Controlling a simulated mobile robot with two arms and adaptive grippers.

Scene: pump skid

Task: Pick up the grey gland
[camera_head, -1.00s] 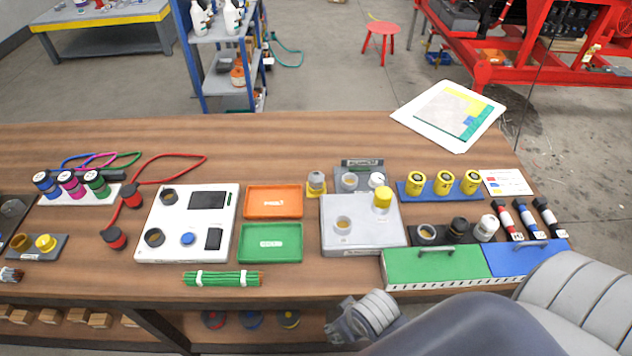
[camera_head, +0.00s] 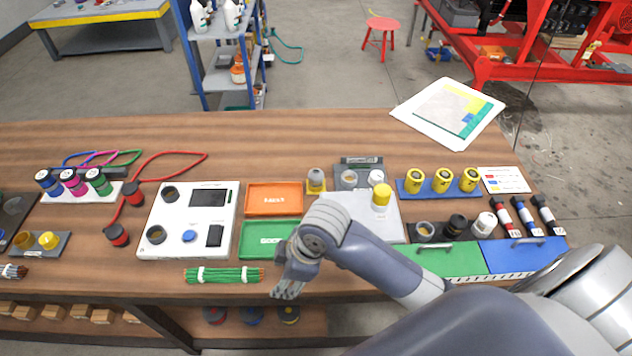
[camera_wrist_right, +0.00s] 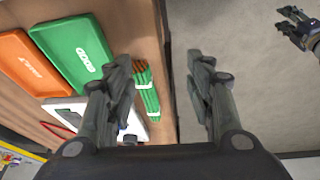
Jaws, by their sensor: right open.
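A small grey round-topped piece (camera_head: 316,176), which looks like the grey gland, stands in a yellow square holder behind the grey box, right of the orange tray. My right gripper (camera_head: 287,288) is at the table's front edge, in front of the green tray and well apart from that piece. The grey piece is not seen there.
The orange tray (camera_head: 273,199), green tray (camera_head: 258,239) and green bundle (camera_head: 222,275) lie left of my right gripper. My right arm partly covers the grey box (camera_head: 395,228). A yellow-capped piece (camera_head: 381,196) stands upright on that box. Bare table lies behind the trays.

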